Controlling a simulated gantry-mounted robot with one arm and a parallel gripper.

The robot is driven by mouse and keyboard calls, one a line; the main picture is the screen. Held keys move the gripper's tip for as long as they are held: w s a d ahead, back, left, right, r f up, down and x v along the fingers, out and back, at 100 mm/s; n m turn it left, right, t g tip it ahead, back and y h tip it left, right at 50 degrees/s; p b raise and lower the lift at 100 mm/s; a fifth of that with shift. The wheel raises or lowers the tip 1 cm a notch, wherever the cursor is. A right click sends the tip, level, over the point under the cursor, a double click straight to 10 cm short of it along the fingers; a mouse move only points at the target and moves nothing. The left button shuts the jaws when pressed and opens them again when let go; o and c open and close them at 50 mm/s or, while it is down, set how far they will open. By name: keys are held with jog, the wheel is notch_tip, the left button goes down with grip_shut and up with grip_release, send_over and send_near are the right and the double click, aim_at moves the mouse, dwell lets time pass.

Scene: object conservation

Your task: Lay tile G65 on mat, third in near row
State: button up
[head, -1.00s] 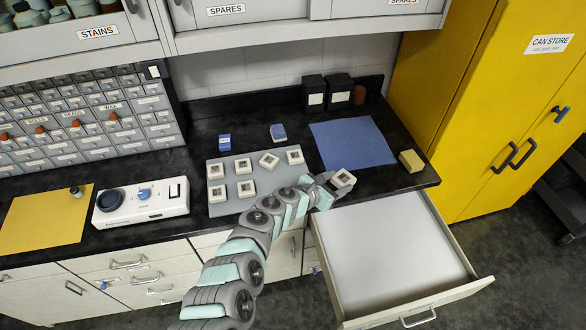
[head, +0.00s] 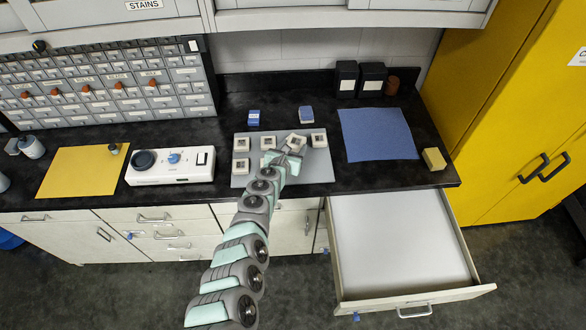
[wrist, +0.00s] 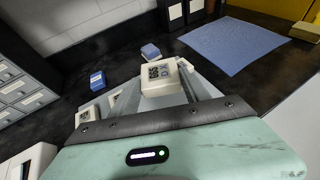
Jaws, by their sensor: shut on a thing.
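My gripper (head: 283,157) is shut on a white tile (head: 295,141) with a dark square code on its face. The wrist view shows this tile (wrist: 158,76) between the fingers; its lettering is too small to read. It is held over the grey mat (head: 318,172). On the mat's far row, tiles show at the left (head: 241,145), second (head: 268,143) and right (head: 319,140); the held tile covers the place between. In the near row, one tile (head: 243,165) shows at the left; my gripper hides the place beside it. The near row's right part is bare.
A blue cloth (head: 377,135) lies right of the mat, a yellow block (head: 434,159) beyond it. Two blue blocks (head: 254,117) (head: 306,114) stand behind. A white device (head: 171,166) is at left. An open drawer (head: 400,240) juts out below the counter.

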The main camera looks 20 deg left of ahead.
notch_tip(320, 180, down, 12)
jog(key=b, duration=0.8)
jog(key=shift+f, duration=0.1)
jog(key=shift+r, duration=0.2)
jog(key=shift+f, duration=0.2)
jog(key=o, duration=1.5)
jog(key=shift+o, duration=0.2)
jog(key=shift+r, duration=0.1)
